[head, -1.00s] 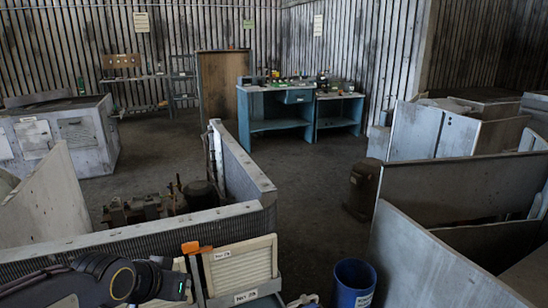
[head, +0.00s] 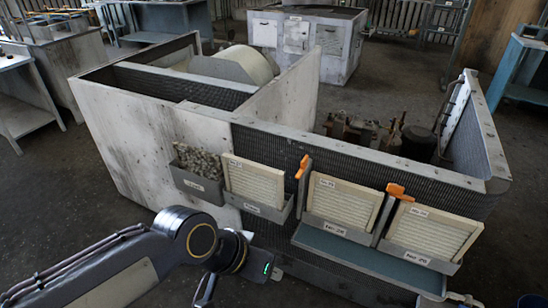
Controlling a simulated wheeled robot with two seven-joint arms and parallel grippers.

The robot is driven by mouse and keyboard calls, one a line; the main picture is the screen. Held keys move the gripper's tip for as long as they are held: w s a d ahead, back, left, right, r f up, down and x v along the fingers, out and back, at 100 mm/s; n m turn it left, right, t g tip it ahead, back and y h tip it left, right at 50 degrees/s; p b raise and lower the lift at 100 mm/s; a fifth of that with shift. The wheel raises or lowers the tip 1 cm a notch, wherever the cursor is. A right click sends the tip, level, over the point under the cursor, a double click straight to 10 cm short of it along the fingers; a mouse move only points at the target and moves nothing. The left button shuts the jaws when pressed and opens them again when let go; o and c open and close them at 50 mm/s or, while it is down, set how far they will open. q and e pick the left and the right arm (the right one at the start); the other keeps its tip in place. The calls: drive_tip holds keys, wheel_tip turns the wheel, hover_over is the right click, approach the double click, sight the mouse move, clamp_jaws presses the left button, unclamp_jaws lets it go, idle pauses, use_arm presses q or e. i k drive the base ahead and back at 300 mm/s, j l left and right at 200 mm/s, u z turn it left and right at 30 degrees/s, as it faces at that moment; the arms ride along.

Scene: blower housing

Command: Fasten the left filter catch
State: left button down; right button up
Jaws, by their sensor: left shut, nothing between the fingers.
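The left catch (head: 303,167) has an orange handle that stands nearly upright on a grey post, between the left filter panel (head: 253,182) and the middle one (head: 343,200). The other catch (head: 398,192) has its orange handle lying more level, between the middle panel and the right filter panel (head: 432,232). The panels are cream and slatted and sit in grey holders on the ribbed housing wall. My left gripper (head: 272,270) is low in front of the wall, below the left panel and apart from both catches. Its fingertips are small and hard to make out. My right gripper is out of view.
A blue-grey shelf (head: 345,252) juts out below the middle panel. A bin of gravel-like pieces (head: 198,165) hangs left of the panels. The housing's pale side wall (head: 140,140) extends left. The floor at right is open.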

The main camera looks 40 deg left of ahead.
sight(303, 163)
drive_tip(key=u, duration=1)
drive_tip(key=i+j+u, duration=0.1)
drive_tip(key=i+u, duration=0.75)
drive_tip(key=u, duration=0.15)
